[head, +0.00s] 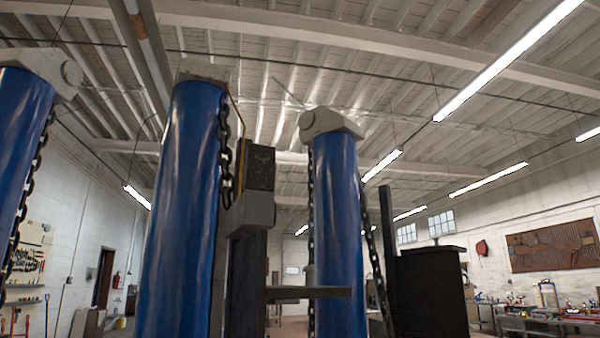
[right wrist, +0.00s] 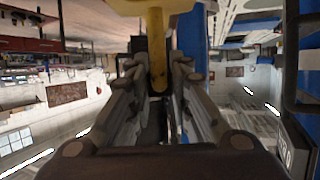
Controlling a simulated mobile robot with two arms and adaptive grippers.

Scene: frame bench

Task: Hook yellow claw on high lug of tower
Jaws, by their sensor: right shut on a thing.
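My right gripper (right wrist: 158,78) shows in the right wrist view, shut on the yellow claw (right wrist: 157,48). The claw's yellow shank runs between the fingers from a wider yellow part at the top edge. Several blue towers stand in the head view: one in the centre left (head: 180,215), one right of it (head: 338,230), one at the left edge (head: 20,140). Grey lugs top the right tower (head: 328,122) and the left one (head: 45,65). I cannot tell which is the high lug. The claw cannot be made out in the head view; neither can a gripper.
Dark chains hang beside the towers, one at the centre-left tower (head: 225,150). A black box-like shape (head: 430,290) is at the lower right. Benches (head: 545,325) are far back.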

